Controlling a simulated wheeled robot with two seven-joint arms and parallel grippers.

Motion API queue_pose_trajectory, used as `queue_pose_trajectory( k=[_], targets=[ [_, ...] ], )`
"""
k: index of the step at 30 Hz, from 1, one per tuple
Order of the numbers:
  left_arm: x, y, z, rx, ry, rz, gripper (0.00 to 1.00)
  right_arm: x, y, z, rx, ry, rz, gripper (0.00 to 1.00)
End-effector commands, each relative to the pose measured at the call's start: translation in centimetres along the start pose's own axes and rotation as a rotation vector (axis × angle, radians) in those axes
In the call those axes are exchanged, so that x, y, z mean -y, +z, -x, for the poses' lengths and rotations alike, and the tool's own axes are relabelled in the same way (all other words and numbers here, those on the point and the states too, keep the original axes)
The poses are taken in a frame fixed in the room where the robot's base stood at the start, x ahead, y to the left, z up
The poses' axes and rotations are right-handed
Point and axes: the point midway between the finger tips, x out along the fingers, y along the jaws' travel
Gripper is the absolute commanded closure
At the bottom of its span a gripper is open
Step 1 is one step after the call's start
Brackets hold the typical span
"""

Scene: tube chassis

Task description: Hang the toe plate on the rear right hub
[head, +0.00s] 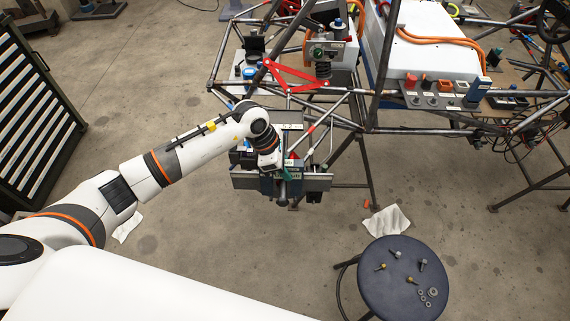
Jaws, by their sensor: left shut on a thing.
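My left arm reaches in from the left to the tube chassis (347,122). My left gripper (283,178) is at the lower near corner of the chassis, seen from above and small. It is shut on the toe plate (318,183), a wide grey plate that shows on both sides of the gripper. The plate is close to the corner of the chassis. The rear right hub is hidden or too small to make out behind the gripper and plate, so I cannot tell whether they touch. My right gripper is not in view.
A round dark stool (390,293) with bolts and washers stands at the lower right. A white box (430,55) and a row of connectors sit on the chassis. A slatted rack (30,100) stands at the left. A paper sheet (387,220) lies on the open floor.

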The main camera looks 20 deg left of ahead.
Motion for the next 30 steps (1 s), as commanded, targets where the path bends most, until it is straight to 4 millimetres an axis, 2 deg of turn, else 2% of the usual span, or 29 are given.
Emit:
queue_pose_trajectory(
  k=[7,30],
  targets=[
    [0.10,0.36,-1.12,-0.004,-0.003,-0.003,1.00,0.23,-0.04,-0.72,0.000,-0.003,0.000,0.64],
    [0.04,0.15,-1.19,-0.003,-0.003,-0.002,1.00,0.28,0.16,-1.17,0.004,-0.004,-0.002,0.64]
  ],
)
